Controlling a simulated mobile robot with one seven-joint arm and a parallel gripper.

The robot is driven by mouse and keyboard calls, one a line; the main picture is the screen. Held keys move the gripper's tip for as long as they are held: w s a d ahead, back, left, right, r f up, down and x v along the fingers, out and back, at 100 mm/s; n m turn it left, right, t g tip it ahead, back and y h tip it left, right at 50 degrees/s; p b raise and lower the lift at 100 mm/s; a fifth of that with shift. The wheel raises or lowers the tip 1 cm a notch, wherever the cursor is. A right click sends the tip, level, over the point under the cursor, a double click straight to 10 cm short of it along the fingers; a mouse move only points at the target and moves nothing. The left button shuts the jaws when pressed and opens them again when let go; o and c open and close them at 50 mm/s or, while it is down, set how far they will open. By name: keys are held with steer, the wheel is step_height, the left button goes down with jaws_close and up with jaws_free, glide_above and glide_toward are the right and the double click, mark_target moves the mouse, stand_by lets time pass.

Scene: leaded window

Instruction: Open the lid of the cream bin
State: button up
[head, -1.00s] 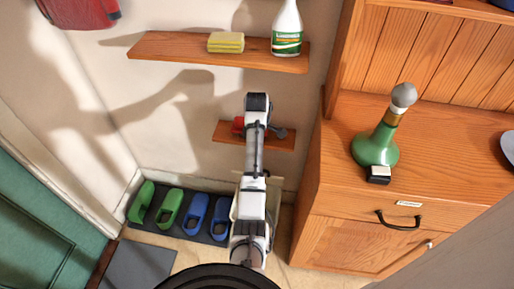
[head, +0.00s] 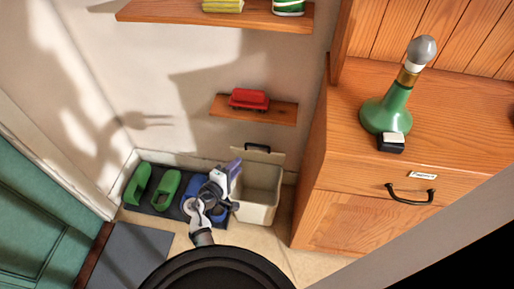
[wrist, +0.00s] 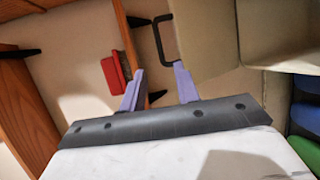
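The cream bin (head: 255,214) stands on the floor against the back wall, left of the wooden cabinet. Its lid (head: 268,158) is raised at the back, with a black handle (head: 257,148) at its top edge, and the bin's inside shows. My gripper (head: 235,167) is just left of the bin's opening; contact cannot be told. In the wrist view its purple fingers (wrist: 158,88) are apart with nothing between them. The black handle (wrist: 160,40) and cream lid (wrist: 200,40) show beyond the fingertips, and part of the bin (wrist: 278,30) is at upper right.
A small wall shelf (head: 225,106) with a red toy-like object (head: 249,99) is above the bin. Green shoes (head: 165,187) and blue shoes (head: 190,190) stand on a dark mat to the left. The wooden cabinet (head: 310,190) closes off the right side.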

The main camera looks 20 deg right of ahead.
mark_target(257, 145)
steer(key=p+x, duration=0.1)
steer(key=x, duration=1.2)
steer(key=shift+w+d+f, duration=0.1)
steer(key=shift+w+d, duration=0.1)
steer(key=shift+d, duration=0.15)
jaws_close()
steer(key=shift+w, duration=0.1)
